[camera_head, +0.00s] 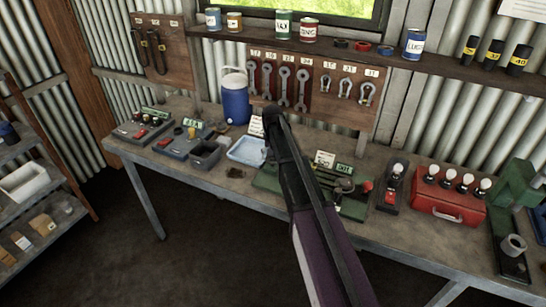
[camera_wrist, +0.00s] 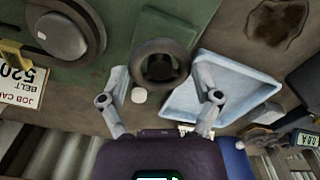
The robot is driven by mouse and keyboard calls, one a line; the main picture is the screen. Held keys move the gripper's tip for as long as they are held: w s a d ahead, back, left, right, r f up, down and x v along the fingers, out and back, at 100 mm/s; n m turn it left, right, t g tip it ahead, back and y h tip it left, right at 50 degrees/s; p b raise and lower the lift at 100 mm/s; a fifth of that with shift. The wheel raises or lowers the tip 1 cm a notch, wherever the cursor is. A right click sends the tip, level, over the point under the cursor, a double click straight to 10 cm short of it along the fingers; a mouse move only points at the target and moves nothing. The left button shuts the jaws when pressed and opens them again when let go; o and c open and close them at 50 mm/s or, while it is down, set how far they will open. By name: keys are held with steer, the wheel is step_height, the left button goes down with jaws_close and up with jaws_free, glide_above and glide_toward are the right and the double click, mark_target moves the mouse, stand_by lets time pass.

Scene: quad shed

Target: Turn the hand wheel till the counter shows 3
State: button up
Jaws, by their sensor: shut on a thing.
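The hand wheel (camera_wrist: 160,60), a dark ring with a hub, stands out from a green machine base (camera_wrist: 118,28) in the wrist view. My gripper (camera_wrist: 161,72) is shut on the wheel, one grey finger at each side of its rim. In the head view the green machine (camera_head: 268,183) stands on the bench, partly covered by my arm; the wheel is hidden there. A small green-faced panel (camera_head: 344,168) stands on or behind the machine, but I cannot read a count on it. A grey round drum (camera_wrist: 67,38) sits on the base beside the wheel.
A pale blue tray (camera_head: 236,158) lies close beside the wheel, with a blue jug (camera_head: 234,98) behind it. A job card (camera_head: 324,159) stands behind the machine. Grey devices are at left; a red toolbox (camera_head: 447,207) is at right. Tools hang on the wall.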

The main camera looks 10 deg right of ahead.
steer(key=shift+s+n, duration=0.1)
steer(key=shift+n, duration=1)
steer(key=o, duration=0.9)
steer(key=shift+m, duration=0.3)
